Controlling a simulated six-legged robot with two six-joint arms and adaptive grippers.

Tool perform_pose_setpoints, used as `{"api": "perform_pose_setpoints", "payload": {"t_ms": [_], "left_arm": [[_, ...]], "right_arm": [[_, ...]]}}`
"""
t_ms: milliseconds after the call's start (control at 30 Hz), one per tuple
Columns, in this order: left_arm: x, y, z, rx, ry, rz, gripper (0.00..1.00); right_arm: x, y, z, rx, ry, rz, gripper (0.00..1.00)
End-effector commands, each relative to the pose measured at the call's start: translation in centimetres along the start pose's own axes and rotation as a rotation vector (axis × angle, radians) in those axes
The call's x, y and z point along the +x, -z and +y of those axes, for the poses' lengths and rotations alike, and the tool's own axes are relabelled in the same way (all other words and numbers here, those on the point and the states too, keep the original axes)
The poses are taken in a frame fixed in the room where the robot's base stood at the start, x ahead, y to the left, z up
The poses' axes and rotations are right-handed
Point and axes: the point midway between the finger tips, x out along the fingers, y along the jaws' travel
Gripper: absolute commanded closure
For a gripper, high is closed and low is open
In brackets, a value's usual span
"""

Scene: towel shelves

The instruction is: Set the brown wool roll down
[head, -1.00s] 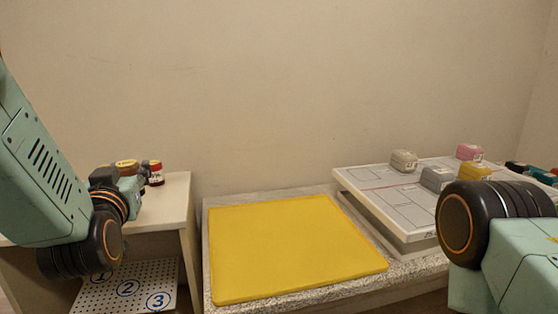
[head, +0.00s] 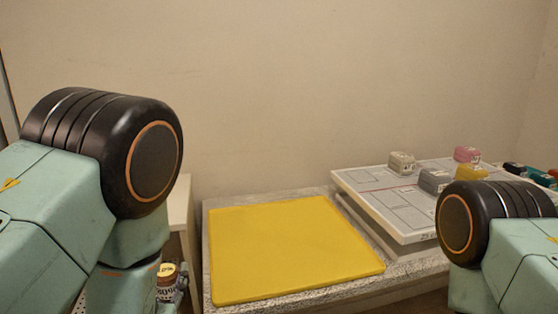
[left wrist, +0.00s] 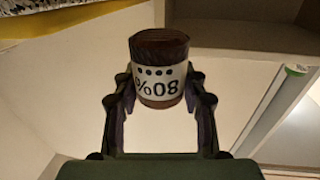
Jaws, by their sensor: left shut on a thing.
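The brown wool roll (left wrist: 163,50) has a white band marked 80% and a row of dots; the mark is upside down in the left wrist view. My left gripper (left wrist: 160,82) is shut on it, with one finger on each side. In the head view the roll (head: 166,283) shows low at the left, beside my left arm, in front of the pale shelf unit (head: 181,212). My left arm hides most of that unit. I cannot tell whether the roll touches any surface. My right arm shows at the right, but its gripper is not clearly visible.
A bare yellow mat (head: 290,248) lies on a speckled slab in the middle. A white board (head: 375,200) to its right carries small grey, beige, pink and yellow cases (head: 402,163). Dark and teal things sit at the far right edge.

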Motion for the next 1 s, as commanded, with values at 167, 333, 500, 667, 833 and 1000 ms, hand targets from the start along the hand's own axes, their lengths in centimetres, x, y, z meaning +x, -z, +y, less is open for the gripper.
{"api": "perform_pose_setpoints", "payload": {"t_ms": [167,333,500,667,833,1000], "left_arm": [[-3.0,-3.0,1.7,0.001,-0.061,-0.005,0.89],[-4.3,-4.1,2.5,0.001,-0.089,0.0,0.89],[-4.6,-4.2,2.6,0.0,-0.094,0.002,0.89],[-4.5,-4.2,2.6,0.001,-0.094,0.002,0.89],[-4.5,-4.2,2.6,0.001,-0.093,0.002,0.89],[-4.5,-4.2,2.5,0.001,-0.093,0.002,0.89]], "right_arm": [[-0.3,0.0,0.0,0.0,0.0,0.0,1.0],[-0.3,0.0,0.0,0.0,0.0,0.0,1.0],[-0.3,0.0,0.0,0.0,0.0,0.0,1.0],[-0.3,0.0,0.0,0.0,0.0,0.0,1.0],[-0.3,0.0,0.0,0.0,0.0,0.0,1.0],[-0.3,0.0,0.0,0.0,0.0,0.0,1.0]]}}
